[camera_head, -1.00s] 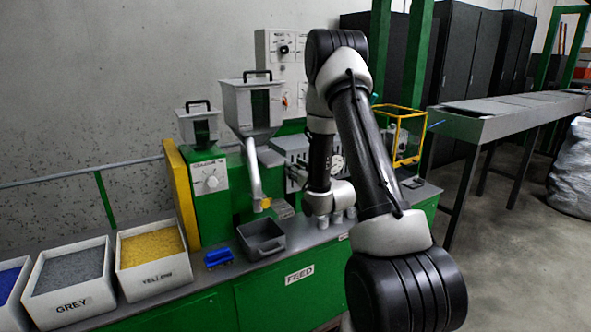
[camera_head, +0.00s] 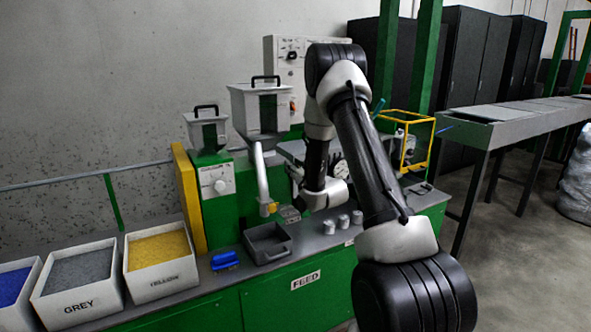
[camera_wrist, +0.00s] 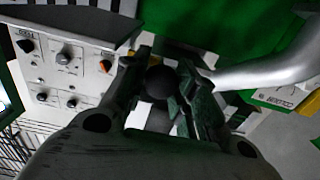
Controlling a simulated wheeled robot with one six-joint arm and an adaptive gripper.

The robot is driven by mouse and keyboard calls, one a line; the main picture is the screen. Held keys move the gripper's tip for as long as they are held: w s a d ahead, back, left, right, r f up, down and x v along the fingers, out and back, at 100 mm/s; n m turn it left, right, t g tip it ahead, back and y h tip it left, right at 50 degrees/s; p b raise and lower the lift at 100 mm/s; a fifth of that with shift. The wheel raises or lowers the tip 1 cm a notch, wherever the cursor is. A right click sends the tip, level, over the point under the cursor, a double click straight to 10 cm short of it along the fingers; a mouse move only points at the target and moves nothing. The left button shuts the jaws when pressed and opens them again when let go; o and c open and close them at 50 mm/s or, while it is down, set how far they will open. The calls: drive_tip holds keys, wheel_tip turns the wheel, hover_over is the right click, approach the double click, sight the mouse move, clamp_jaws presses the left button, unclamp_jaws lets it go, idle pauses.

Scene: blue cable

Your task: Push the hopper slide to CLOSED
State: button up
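In the wrist view, a round black knob (camera_wrist: 160,82) shows between the two dark fingers of my gripper (camera_wrist: 165,88). The fingers are apart, one on each side of the knob; I cannot tell whether they touch it.
The silver chute (camera_wrist: 265,72) passes close on the right in the wrist view, and a control panel (camera_wrist: 62,65) is at upper left. A grey tray (camera_head: 267,243), a blue object (camera_head: 224,260) and metal cups (camera_head: 343,221) sit on the bench.

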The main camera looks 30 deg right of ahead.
drive_tip(key=o, duration=0.4)
drive_tip(key=shift+w+r, duration=0.1)
drive_tip(key=shift+w, duration=0.05)
drive_tip(key=shift+o, duration=0.2)
drive_tip(key=s, duration=1.2)
drive_tip(key=shift+d, duration=0.2)
